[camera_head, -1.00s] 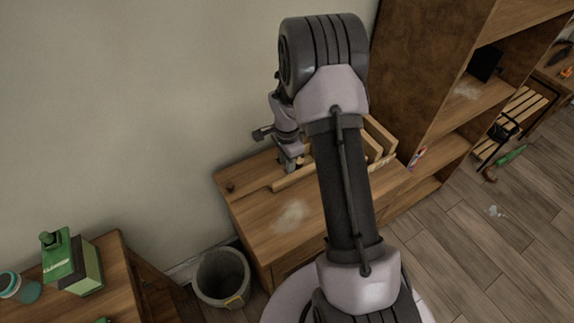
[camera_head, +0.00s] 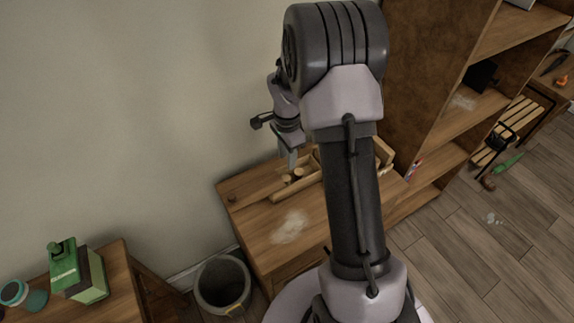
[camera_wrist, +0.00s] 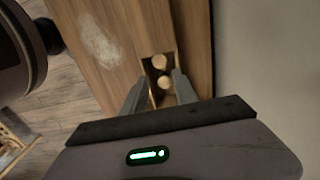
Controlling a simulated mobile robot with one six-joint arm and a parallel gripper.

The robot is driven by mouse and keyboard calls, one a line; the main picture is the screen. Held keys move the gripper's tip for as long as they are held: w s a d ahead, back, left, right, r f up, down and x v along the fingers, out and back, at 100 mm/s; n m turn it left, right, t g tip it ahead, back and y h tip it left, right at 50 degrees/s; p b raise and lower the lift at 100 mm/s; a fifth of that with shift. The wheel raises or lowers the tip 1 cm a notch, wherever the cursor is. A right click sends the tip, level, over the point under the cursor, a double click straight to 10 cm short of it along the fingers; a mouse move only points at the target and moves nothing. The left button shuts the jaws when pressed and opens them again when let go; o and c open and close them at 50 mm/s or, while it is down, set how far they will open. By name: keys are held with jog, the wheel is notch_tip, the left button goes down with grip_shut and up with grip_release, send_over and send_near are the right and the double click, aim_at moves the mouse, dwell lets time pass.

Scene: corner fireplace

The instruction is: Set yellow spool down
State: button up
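Two small pale, yellowish round pieces stand in a narrow wooden tray (camera_head: 280,195) on the wooden cabinet top. They look like spools, but I cannot tell which one is the yellow spool. In the wrist view one round piece (camera_wrist: 160,62) is farther off and the other round piece (camera_wrist: 165,82) is nearer. My gripper (camera_wrist: 161,73) is open, its two fingers apart on either side of the tray in that view, with nothing held. In the head view my gripper (camera_head: 291,160) is above the tray, apart from the pieces. My arm hides part of the tray's right side.
The wall is close behind the cabinet (camera_head: 262,228). A tall shelf (camera_head: 425,90) stands to the right. A grey bin (camera_head: 222,284) is on the floor at left, near a table with a green box (camera_head: 78,272). The cabinet top's front left is clear.

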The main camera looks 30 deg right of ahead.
jog(key=s+a+r+n+t, duration=0.1)
jog(key=s+a+r+n, duration=0.15)
jog(key=r, duration=0.55)
jog(key=s+a+r+n+t, duration=0.15)
jog(key=a+r, duration=0.25)
jog(key=r, duration=0.4)
jog(key=s+a+r+n+t+y, duration=0.1)
jog(key=s+a+r+n, duration=0.3)
jog(key=s, duration=0.5)
jog(key=s+a+r+n+t+y, duration=0.1)
jog(key=s+a+r+n, duration=0.4)
jog(key=s, duration=0.5)
jog(key=shift+a+t, duration=0.65)
jog(key=shift+a, duration=0.6)
